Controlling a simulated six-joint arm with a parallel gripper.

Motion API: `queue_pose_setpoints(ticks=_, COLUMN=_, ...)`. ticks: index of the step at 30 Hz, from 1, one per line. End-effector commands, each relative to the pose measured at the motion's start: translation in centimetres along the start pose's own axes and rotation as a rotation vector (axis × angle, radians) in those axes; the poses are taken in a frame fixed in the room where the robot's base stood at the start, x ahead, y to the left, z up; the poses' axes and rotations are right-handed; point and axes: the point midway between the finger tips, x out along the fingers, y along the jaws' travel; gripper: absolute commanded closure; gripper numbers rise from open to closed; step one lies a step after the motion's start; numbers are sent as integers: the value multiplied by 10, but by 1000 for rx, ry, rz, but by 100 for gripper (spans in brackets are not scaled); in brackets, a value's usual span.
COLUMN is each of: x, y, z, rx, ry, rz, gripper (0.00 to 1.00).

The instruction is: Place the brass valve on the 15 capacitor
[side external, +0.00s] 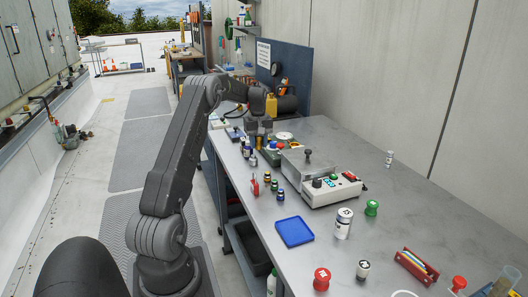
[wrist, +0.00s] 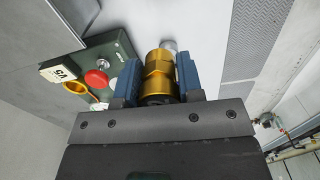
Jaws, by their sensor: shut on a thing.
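The brass valve (wrist: 158,74) is a ribbed gold cylinder between the two blue fingers of my gripper (wrist: 158,80) in the wrist view, and my gripper is shut on it. White labelled cans that may be capacitors stand upright on the bench: a large one (side external: 343,224), a smaller one with a dark top (side external: 363,269), and one near the wall (side external: 389,158). Their marks are too small to read, so I cannot tell which is 15.
A white instrument box (side external: 330,190), a blue tray (side external: 294,232) and several small fittings crowd the bench (side external: 420,215). A green block (wrist: 112,55) with a red knob (wrist: 96,78) lies left of the valve in the wrist view.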

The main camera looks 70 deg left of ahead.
Motion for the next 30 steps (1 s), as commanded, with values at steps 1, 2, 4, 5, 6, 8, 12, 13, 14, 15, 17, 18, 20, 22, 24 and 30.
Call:
queue_pose_setpoints(ticks=1, x=0, y=0, z=0, rx=0, ry=1, rz=0, gripper=93)
queue_pose_setpoints(ticks=2, x=0, y=0, z=0, rx=0, ry=0, rz=0, gripper=93)
queue_pose_setpoints(ticks=4, x=-1, y=1, z=1, rx=4, ry=1, rz=1, gripper=93)
queue_pose_setpoints(ticks=5, x=-1, y=2, z=2, rx=11, ry=1, rz=1, gripper=93)
queue_pose_setpoints(ticks=6, x=-3, y=4, z=5, rx=27, ry=1, rz=1, gripper=93)
queue_pose_setpoints(ticks=8, x=-7, y=10, z=14, rx=71, ry=1, rz=1, gripper=93)
queue_pose_setpoints(ticks=12, x=-25, y=33, z=56, rx=276, ry=3, rz=2, gripper=93)
queue_pose_setpoints(ticks=13, x=-30, y=38, z=68, rx=336, ry=3, rz=2, gripper=93)
queue_pose_setpoints(ticks=14, x=-35, y=43, z=81, rx=401, ry=3, rz=2, gripper=93)
queue_pose_setpoints(ticks=15, x=-42, y=50, z=100, rx=492, ry=4, rz=2, gripper=93)
queue_pose_setpoints(ticks=17, x=-52, y=58, z=130, rx=632, ry=3, rz=2, gripper=93)
queue_pose_setpoints(ticks=18, x=-58, y=62, z=149, rx=725, ry=3, rz=2, gripper=93)
queue_pose_setpoints(ticks=20, x=-66, y=66, z=178, rx=864, ry=2, rz=1, gripper=93)
queue_pose_setpoints(ticks=22, x=-74, y=68, z=210, rx=1016, ry=2, rz=1, gripper=93)
queue_pose_setpoints(ticks=24, x=-81, y=68, z=238, rx=1154, ry=3, rz=1, gripper=93)
queue_pose_setpoints(ticks=30, x=-91, y=60, z=291, rx=1425, ry=1, rz=0, gripper=93)
